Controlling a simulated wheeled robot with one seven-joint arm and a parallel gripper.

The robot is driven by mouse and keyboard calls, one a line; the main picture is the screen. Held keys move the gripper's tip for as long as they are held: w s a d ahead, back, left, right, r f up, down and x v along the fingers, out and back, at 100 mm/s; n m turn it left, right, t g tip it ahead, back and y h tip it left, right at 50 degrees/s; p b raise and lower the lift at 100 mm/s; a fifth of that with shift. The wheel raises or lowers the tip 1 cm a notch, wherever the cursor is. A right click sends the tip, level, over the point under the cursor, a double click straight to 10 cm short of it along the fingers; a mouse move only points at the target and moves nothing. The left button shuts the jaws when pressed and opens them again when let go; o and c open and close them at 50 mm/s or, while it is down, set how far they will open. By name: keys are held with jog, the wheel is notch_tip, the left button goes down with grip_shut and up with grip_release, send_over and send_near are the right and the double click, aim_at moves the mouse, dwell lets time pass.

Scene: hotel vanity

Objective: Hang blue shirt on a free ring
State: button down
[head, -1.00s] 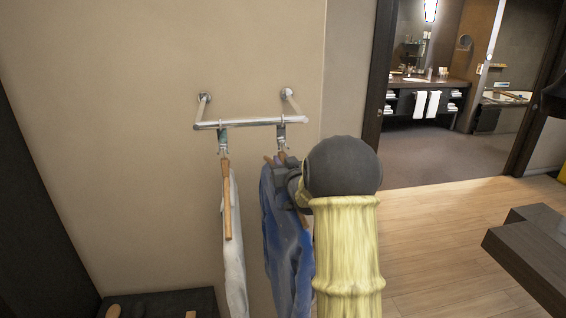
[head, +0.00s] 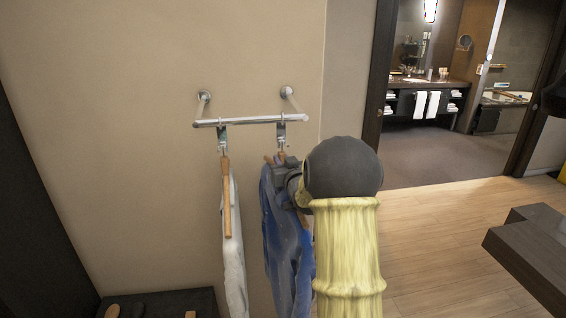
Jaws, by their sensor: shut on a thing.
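The blue shirt (head: 285,250) hangs on a wooden hanger (head: 283,158) below the right ring (head: 281,135) of the wall rail (head: 240,122). The hanger's top is close under that ring; I cannot tell whether its hook is in the ring. My gripper (head: 296,184) is shut on the blue shirt's hanger, at its right side; my arm hides part of the hanger and the jaws. A white shirt (head: 234,255) on a wooden hanger (head: 227,200) hangs from the left ring (head: 222,138).
A dark bench (head: 170,302) with wooden hanger ends on it stands low at the left. A dark table (head: 530,250) is at the right. Wooden floor (head: 430,230) lies open between, and a doorway leads to a bathroom.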

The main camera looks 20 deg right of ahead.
jog(key=shift+r, duration=0.1)
jog(key=c, duration=1.2)
grip_release()
jog(key=s+a+b, duration=0.2)
jog(key=s+b, duration=0.5)
jog(key=s, duration=1)
jog(key=shift+s, duration=0.15)
jog(key=shift+a, duration=0.1)
